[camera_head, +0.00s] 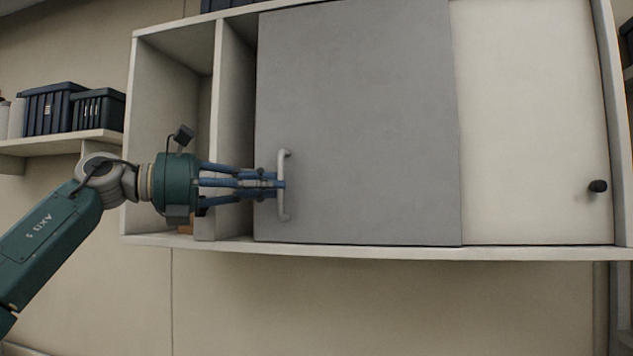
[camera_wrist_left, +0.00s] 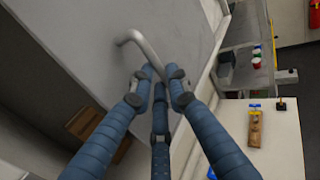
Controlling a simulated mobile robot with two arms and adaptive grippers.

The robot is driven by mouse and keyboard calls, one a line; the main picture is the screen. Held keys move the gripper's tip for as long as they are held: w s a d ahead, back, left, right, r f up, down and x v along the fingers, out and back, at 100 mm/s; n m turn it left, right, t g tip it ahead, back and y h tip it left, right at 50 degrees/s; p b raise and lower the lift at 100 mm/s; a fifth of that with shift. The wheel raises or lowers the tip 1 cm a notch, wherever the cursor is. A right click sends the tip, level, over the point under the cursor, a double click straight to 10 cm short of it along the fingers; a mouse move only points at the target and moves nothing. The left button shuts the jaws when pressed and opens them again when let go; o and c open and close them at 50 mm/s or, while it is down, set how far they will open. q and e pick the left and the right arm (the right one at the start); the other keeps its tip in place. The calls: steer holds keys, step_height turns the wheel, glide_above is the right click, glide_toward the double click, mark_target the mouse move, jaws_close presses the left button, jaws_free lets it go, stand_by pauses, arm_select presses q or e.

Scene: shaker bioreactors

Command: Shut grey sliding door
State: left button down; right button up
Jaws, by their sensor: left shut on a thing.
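The grey sliding door (camera_head: 370,120) covers the middle of a white wall cabinet in the head view. Open compartments show to its left. Its upright bar handle (camera_head: 284,160) is near the door's left edge. My left gripper (camera_head: 279,184) comes in from the left and is shut on the handle at about its middle. In the left wrist view the left gripper's fingers (camera_wrist_left: 160,82) close around the handle (camera_wrist_left: 136,37), and the grey door (camera_wrist_left: 90,45) lies behind. My right gripper is in neither view.
The white cabinet (camera_head: 350,251) has a cream panel (camera_head: 535,120) with a black knob (camera_head: 597,186) at right. Dark bins (camera_head: 50,108) stand on a shelf at left. The wrist view shows a white table (camera_wrist_left: 280,140) and a brown object (camera_wrist_left: 108,122) in the open compartment.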

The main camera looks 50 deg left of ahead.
arm_select(q)
steer(key=s+a+p, duration=0.1)
steer(key=s+a, duration=0.3)
steer(key=a, duration=0.3)
steer(key=shift+s+p, duration=0.2)
steer(key=shift+p, duration=0.2)
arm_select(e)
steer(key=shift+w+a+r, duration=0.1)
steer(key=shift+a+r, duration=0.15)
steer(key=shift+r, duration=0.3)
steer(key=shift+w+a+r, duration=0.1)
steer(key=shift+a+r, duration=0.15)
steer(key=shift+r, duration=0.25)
arm_select(q)
steer(key=shift+a+r, duration=0.15)
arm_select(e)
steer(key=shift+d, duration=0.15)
arm_select(q)
steer(key=c, duration=1.7)
jaws_free()
steer(key=shift+o, duration=0.2)
steer(key=shift+s+a, duration=0.2)
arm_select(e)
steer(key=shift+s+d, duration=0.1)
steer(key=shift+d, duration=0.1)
arm_select(q)
steer(key=v, duration=1.2)
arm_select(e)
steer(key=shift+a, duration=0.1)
